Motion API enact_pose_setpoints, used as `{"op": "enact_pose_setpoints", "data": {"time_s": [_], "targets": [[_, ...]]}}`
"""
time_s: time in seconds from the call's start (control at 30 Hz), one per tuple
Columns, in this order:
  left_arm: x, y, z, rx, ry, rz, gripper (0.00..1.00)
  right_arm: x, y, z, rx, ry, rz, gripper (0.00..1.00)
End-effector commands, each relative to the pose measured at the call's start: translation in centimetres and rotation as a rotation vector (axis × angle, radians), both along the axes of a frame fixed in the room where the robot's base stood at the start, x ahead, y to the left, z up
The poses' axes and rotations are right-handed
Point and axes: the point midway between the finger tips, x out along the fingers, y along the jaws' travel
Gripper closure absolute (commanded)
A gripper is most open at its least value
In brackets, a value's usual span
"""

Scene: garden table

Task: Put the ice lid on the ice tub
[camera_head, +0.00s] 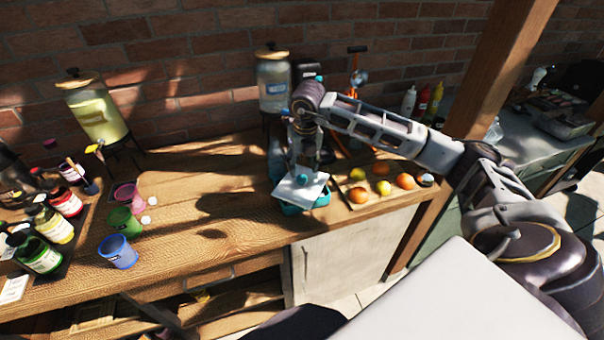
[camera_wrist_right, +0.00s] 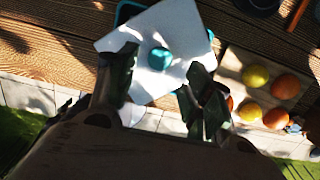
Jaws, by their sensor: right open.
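The ice lid (camera_head: 289,190) is a flat white square plate with a round teal knob. It lies over the teal ice tub (camera_head: 322,199), turned at an angle to it, so the tub's rim shows at the right and below. In the right wrist view the lid (camera_wrist_right: 180,32) covers most of the tub, whose teal edge (camera_wrist_right: 124,14) shows behind it. My right gripper (camera_head: 304,172) is over the lid near the knob. In the wrist view its two fingers (camera_wrist_right: 158,78) are apart, with the knob beyond them and clear of both. My left gripper is out of view.
A cutting board with lemons and oranges (camera_head: 404,181) lies right of the tub. A glass drink dispenser (camera_head: 272,82) stands behind it. Coloured cups (camera_head: 118,251) and bottles (camera_head: 41,252) stand at the left. The table's middle is clear.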

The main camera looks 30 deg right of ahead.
Motion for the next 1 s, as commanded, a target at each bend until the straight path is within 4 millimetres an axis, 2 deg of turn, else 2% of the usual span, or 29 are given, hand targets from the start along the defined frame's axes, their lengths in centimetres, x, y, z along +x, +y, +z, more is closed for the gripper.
{"op": "enact_pose_setpoints", "data": {"time_s": [0.3, 0.5, 1.0], "targets": [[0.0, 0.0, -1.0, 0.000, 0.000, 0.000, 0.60, -0.6, 0.2, 4.4, 0.000, -0.002, 0.000, 0.49], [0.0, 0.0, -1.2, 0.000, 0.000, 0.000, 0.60, -0.9, 0.3, 6.1, 0.001, -0.001, 0.000, 0.49], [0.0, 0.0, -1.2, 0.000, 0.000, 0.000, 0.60, -1.0, 0.3, 6.7, 0.001, 0.001, 0.000, 0.49]]}}
